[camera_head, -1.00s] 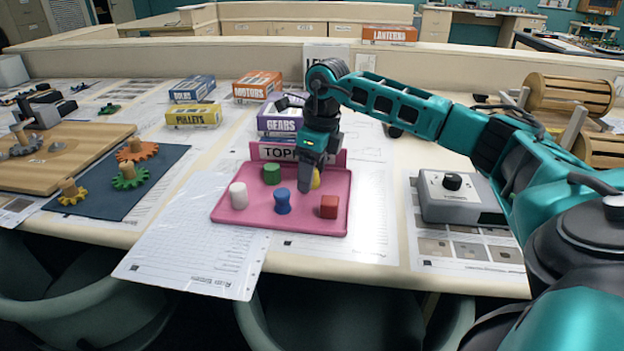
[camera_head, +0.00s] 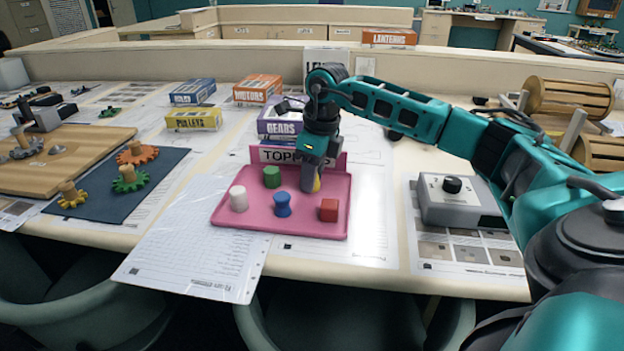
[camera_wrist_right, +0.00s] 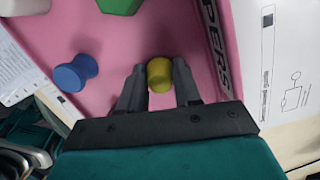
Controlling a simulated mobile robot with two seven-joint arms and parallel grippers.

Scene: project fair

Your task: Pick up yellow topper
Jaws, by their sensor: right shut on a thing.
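The yellow topper (camera_wrist_right: 159,74) is a small rounded piece between the fingers of my right gripper (camera_wrist_right: 160,88), which is shut on it. In the head view the right gripper (camera_head: 312,186) points down over the back right of the pink tray (camera_head: 240,222), and a sliver of the yellow topper (camera_head: 317,184) shows beside the finger. I cannot tell whether the topper touches the tray. The tray also holds a green topper (camera_head: 271,177), a white one (camera_head: 238,198), a blue one (camera_head: 282,204) and a red one (camera_head: 329,210). My left gripper is not in view.
A TOPPERS sign (camera_head: 280,155) stands along the tray's back edge, with the GEARS box (camera_head: 280,123) behind it. A grey box with a black knob (camera_head: 460,199) stands to the right. Papers lie around the tray. A gear mat (camera_head: 110,205) is at left.

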